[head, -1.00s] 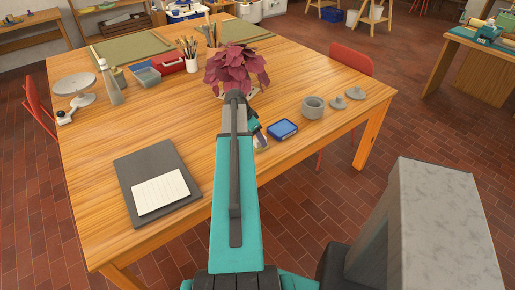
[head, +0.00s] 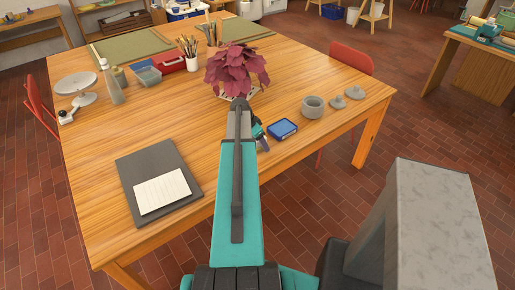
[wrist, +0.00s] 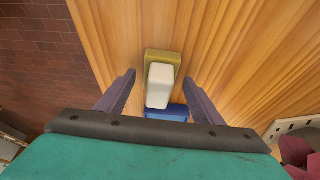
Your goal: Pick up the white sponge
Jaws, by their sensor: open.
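The white sponge (wrist: 160,85) is a pale rounded block in the wrist view, lying over an olive-yellow block (wrist: 164,56). A blue object (wrist: 166,114) sits just below it in that view, partly hidden by my gripper's body. My gripper (wrist: 160,78) is open, with one dark finger on each side of the sponge and a gap on both sides; I cannot tell how far above it the fingers are. In the head view one fingertip of my gripper (head: 262,140) shows beside a blue box (head: 283,128). The sponge is hidden behind my arm there.
The wooden table (head: 230,180) holds a dark red plant (head: 236,72) close to my gripper. Grey stone pots (head: 313,107) stand to the right. A dark board with paper (head: 160,190) lies at left. The table's near edge is close, with brick floor beyond.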

